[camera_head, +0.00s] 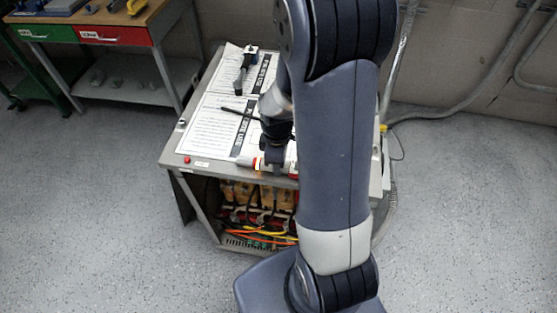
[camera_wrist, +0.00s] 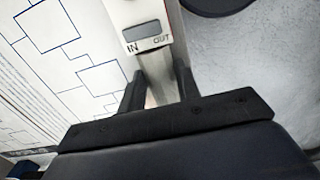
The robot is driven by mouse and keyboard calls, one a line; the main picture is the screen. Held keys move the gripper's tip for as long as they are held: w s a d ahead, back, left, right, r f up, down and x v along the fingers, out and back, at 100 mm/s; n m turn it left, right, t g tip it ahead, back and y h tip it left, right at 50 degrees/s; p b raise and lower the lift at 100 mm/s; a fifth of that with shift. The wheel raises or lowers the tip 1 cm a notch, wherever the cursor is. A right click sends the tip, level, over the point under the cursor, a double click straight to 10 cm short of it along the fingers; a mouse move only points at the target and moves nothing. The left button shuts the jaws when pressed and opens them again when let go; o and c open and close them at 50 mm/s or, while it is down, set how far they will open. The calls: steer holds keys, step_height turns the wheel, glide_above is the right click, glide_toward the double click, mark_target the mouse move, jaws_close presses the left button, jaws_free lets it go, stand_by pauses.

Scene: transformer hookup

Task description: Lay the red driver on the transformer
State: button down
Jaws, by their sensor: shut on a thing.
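The transformer is a grey metal cabinet with an open front (camera_head: 178,160); yellow coils and coloured wires show inside. My gripper (camera_head: 275,165) is over the front part of its top, partly hidden by my arm. A white item with red and yellow bands (camera_head: 246,161) shows beside the gripper at the front edge. In the wrist view the two black fingers (camera_wrist: 160,92) stand apart with a pale grey bar between them. I cannot tell for sure what is held. No red driver can be clearly made out.
Printed diagram sheets (camera_head: 208,133) cover the cabinet top. A black pen-like tool (camera_head: 237,112) and a grey-black tool (camera_head: 243,72) lie on them. A label marked IN and OUT (camera_wrist: 147,36) shows ahead of the fingers. A workbench (camera_head: 110,37) stands at the back left.

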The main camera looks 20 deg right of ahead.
steer(key=c, duration=1)
jaws_free()
steer(key=shift+c, duration=0.2)
steer(key=shift+r, duration=0.1)
step_height(320, 180, up, 12)
steer(key=shift+a, duration=0.1)
step_height(320, 180, down, 12)
steer(key=shift+f, duration=0.1)
steer(key=shift+r, duration=1.85)
